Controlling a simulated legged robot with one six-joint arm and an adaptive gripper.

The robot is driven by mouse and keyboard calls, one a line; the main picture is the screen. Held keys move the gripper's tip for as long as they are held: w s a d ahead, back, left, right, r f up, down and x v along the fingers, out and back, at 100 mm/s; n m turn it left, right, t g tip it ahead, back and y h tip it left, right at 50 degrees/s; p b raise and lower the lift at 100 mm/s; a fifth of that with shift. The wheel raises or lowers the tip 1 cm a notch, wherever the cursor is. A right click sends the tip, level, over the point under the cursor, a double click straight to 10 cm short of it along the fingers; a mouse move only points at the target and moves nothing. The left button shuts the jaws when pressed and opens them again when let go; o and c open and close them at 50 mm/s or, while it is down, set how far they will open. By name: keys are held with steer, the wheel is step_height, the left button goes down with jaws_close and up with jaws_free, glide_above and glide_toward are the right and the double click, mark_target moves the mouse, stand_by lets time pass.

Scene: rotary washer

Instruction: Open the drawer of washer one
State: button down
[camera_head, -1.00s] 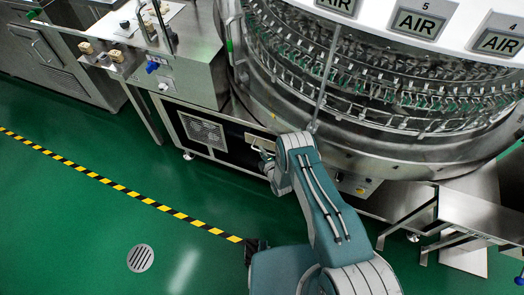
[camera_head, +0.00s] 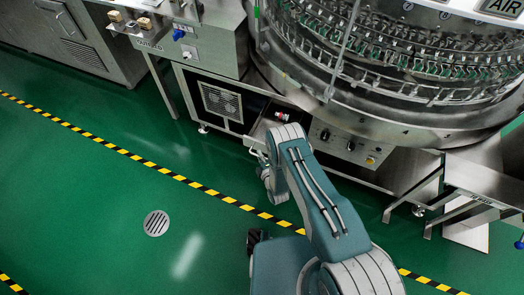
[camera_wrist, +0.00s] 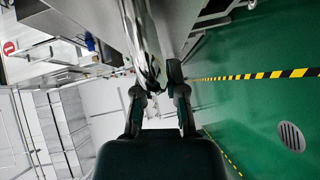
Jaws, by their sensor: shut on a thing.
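The rotary washer (camera_head: 400,125) is a large round metal machine at the upper right of the head view. Its drawer (camera_head: 262,128) sticks out from the low front of the base, next to a vent grille. My gripper (camera_head: 259,158) is at the drawer's front edge, partly hidden by my own wrist. In the wrist view my gripper (camera_wrist: 157,84) has its fingers on either side of a shiny metal bar (camera_wrist: 144,45), which looks like the drawer's handle. It is shut on this handle. Much of the drawer's inside is hidden by my arm.
A control panel with knobs (camera_head: 347,145) is right of my arm. A metal bench (camera_head: 470,180) stands farther right. Green floor (camera_head: 90,190) is open to the left and front, crossed by yellow-black tape (camera_head: 170,173), with a round drain (camera_head: 157,223).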

steer(key=shift+s+a+f, duration=0.1)
steer(key=shift+s+f, duration=0.05)
steer(key=shift+s, duration=0.4)
steer(key=shift+s+a+f, duration=0.1)
steer(key=shift+s+f, duration=0.05)
steer(key=shift+s, duration=0.35)
steer(key=c, duration=0.7)
jaws_free()
steer(key=shift+w+a+r, duration=0.1)
steer(key=shift+w, duration=0.05)
steer(key=v, duration=1.2)
steer(key=shift+w, duration=0.1)
